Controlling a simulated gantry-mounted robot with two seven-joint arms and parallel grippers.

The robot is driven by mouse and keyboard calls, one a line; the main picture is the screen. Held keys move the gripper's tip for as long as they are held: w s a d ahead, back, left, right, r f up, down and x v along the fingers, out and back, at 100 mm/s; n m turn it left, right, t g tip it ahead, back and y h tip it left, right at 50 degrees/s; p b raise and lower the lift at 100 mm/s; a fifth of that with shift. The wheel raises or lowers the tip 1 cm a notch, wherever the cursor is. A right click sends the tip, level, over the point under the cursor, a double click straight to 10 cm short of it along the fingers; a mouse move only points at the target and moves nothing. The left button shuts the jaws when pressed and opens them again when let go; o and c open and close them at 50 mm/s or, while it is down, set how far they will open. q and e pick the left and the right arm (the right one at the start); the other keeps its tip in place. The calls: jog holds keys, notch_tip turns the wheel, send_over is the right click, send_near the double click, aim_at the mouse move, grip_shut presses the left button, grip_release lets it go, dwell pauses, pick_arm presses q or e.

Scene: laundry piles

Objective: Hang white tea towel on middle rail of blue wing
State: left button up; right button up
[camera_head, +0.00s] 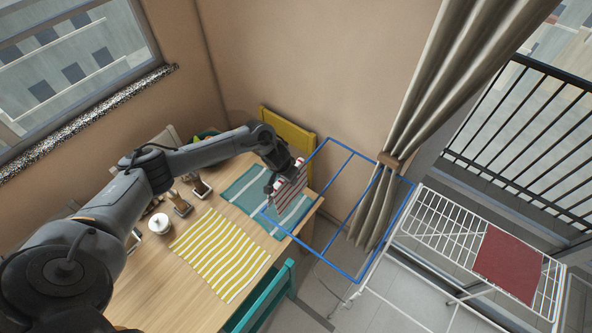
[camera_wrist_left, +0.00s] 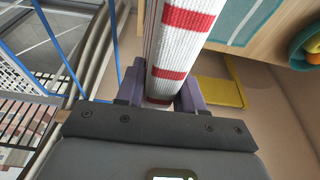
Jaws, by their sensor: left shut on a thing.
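My left gripper (camera_head: 284,181) is shut on a white tea towel with red stripes (camera_head: 291,190), which hangs from the jaws beside the blue wing. The towel also shows in the left wrist view (camera_wrist_left: 180,48), bunched between the purple fingers (camera_wrist_left: 160,88). The blue wing (camera_head: 349,149) of the drying rack juts out to the left of the white rack, and its near left corner is close to the towel. In the head view I cannot tell whether towel and wing touch. My right gripper is not in view.
A wooden table (camera_head: 150,270) carries a yellow striped mat (camera_head: 218,253), a teal striped mat (camera_head: 245,190), a white pot (camera_head: 159,223) and jars. A yellow chair (camera_head: 290,138) and a teal chair (camera_head: 262,300) stand beside it. A red cloth (camera_head: 507,264) lies on the white rack (camera_head: 440,215). A curtain (camera_head: 425,100) hangs behind the wing.

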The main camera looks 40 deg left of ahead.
pick_arm(q)
jog(key=shift+s+d+f, duration=0.1)
jog(key=shift+d+f, duration=0.1)
jog(key=shift+d, duration=2.3)
jog(key=b, duration=0.4)
send_over(307, 211)
jog(key=shift+f, duration=2.3)
jog(key=shift+f+b, duration=1.2)
jog(key=shift+f, duration=0.8)
jog(key=shift+f+b, duration=1.45)
jog(key=shift+f, duration=1.25)
jog(key=o, duration=1.2)
jog(key=shift+f, duration=0.1)
